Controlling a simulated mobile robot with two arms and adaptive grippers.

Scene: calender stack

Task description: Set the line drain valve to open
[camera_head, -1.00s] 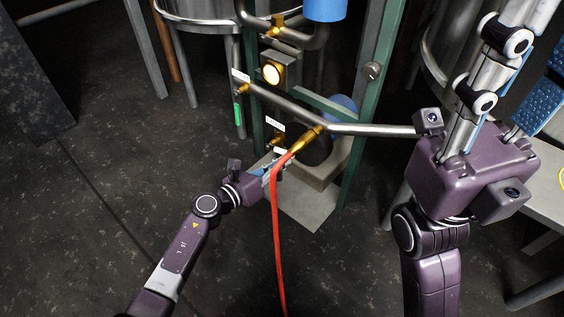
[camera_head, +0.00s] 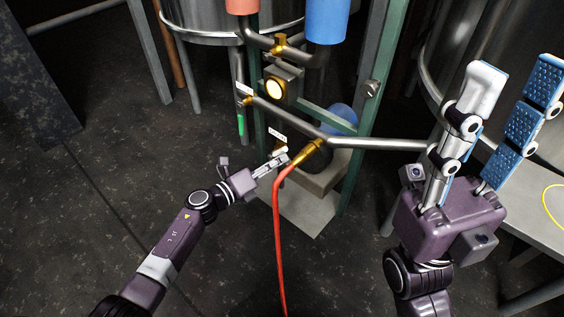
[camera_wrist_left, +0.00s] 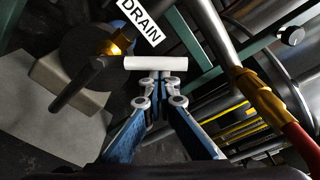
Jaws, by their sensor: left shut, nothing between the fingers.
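The drain valve (camera_wrist_left: 113,46) shows in the left wrist view as a brass body with a dark lever (camera_wrist_left: 76,86) pointing down-left. A white DRAIN tag (camera_wrist_left: 142,20) is beside it. In the head view a white tag (camera_head: 277,138) marks the spot, and the valve is largely hidden behind my left gripper. My right gripper (camera_head: 515,85) is open and empty at the right, fingers up.
A red hose (camera_head: 277,230) hangs from a brass fitting (camera_head: 308,152) just right of my left gripper. A steel pipe (camera_head: 375,143) and green frame posts (camera_head: 370,110) stand close by. A grey table (camera_head: 535,205) is at the right. The floor at the left is clear.

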